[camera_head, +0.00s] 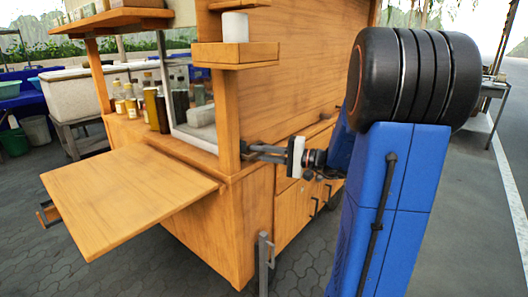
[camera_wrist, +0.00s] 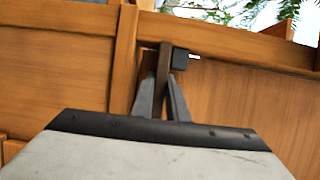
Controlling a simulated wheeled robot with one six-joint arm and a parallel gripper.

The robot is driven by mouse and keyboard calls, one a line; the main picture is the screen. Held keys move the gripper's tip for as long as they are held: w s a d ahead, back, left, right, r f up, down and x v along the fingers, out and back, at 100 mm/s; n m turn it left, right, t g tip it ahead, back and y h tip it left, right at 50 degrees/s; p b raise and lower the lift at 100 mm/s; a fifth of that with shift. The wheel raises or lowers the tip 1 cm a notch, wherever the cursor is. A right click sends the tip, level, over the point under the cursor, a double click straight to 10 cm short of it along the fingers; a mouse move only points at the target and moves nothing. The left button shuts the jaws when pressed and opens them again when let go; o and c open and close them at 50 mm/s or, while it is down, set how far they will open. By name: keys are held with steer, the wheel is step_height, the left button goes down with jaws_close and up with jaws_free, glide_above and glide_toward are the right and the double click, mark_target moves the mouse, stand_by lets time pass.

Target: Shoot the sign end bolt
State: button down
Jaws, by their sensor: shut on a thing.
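The sign end bolt shows in the wrist view as a dark upright bar (camera_wrist: 164,62) with a small black block (camera_wrist: 180,60) beside its top, against the wooden cart panel. My gripper (camera_wrist: 162,100) is shut on the bar, with one grey finger on each side of it. In the head view my gripper (camera_head: 258,152) reaches in from the right to the cart's front corner post (camera_head: 230,120), level with the side panel. The bolt is too small and covered to make out clearly there. Whether it sits in or out of a catch cannot be told.
The wooden cart (camera_head: 225,215) has a fold-out shelf (camera_head: 130,190) at the left, with bottles (camera_head: 130,105) behind it. A white cup (camera_head: 235,27) stands on a small upper ledge (camera_head: 235,54). A grey metal post (camera_head: 264,262) stands in front. Paving at right is open.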

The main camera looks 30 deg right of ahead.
steer(key=c, duration=1.7)
jaws_free()
steer(key=shift+s+a, duration=0.1)
steer(key=shift+a, duration=0.1)
steer(key=shift+c, duration=0.2)
steer(key=shift+d, duration=0.1)
steer(key=v, duration=1.7)
steer(key=shift+d, duration=0.15)
